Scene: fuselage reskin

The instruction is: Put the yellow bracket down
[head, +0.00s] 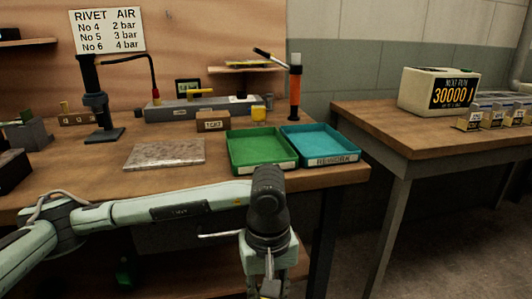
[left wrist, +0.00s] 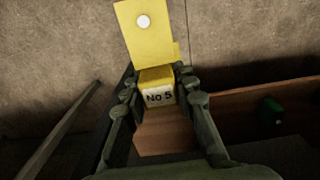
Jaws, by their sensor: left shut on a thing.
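The yellow bracket (left wrist: 143,35) is in the left wrist view, with a flat plate that has a round pale hole and a block marked "No 5". My left gripper (left wrist: 158,88) is shut on the block, with a finger on each side. The plate sticks out beyond the fingertips, over the floor. In the head view my left arm reaches across in front of the bench and its wrist points down at the bottom middle. Only a little yellow shows there at the picture's lower edge, and the fingers are mostly cut off. My right gripper is not in view.
The wooden bench (head: 80,178) holds a green tray (head: 262,168), a blue tray (head: 329,160) labelled "REWORK", a grey stone-like plate (head: 164,154) and an orange-and-black tool (head: 295,90). Both trays look empty. A second table (head: 390,128) at right carries a counter box (head: 438,92) and small yellow-labelled holders (head: 493,117).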

